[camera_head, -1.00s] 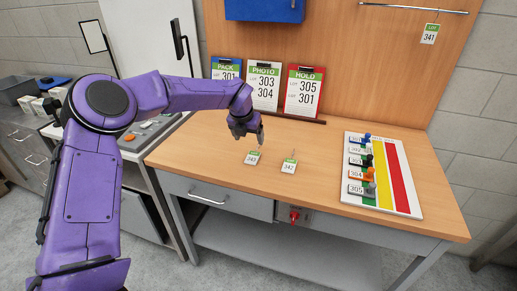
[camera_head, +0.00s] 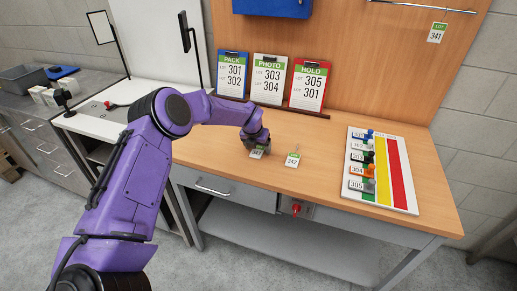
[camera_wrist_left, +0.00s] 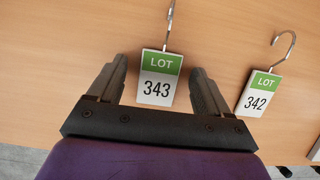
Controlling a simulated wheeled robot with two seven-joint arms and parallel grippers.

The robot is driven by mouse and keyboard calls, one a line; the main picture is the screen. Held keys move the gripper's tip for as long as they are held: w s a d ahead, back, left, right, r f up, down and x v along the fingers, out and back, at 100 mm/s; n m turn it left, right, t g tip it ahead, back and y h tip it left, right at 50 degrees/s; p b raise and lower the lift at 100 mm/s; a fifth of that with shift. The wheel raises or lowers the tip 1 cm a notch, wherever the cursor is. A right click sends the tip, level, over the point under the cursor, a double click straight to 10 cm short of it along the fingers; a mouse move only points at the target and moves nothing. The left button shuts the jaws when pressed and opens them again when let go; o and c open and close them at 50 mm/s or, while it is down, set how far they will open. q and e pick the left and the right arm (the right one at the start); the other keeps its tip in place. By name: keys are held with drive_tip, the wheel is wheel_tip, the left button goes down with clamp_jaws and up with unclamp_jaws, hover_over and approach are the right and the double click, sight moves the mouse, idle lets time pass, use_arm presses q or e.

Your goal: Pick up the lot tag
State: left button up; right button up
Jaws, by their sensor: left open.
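A white lot tag with a green top, numbered 343 (camera_wrist_left: 158,82), lies on the wooden table with its wire hook toward the top of the left wrist view. It also shows in the head view (camera_head: 257,153), partly covered by my gripper. My left gripper (camera_wrist_left: 160,80) is open, with one finger on each side of tag 343 and gaps visible on both sides. A second tag, 342 (camera_wrist_left: 258,93), lies to the right of the right finger; it also shows in the head view (camera_head: 293,160). My right gripper is not in view.
A striped board (camera_head: 413,207) with several colored pegs lies at the table's right. Clipboards marked PACK (camera_head: 232,75), PHOTO (camera_head: 268,80) and HOLD (camera_head: 308,86) stand along the back. Tag 341 (camera_head: 436,33) hangs from a rail (camera_head: 420,8). The table's front left is clear.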

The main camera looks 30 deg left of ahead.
use_arm(q)
drive_tip(key=c, duration=1.1)
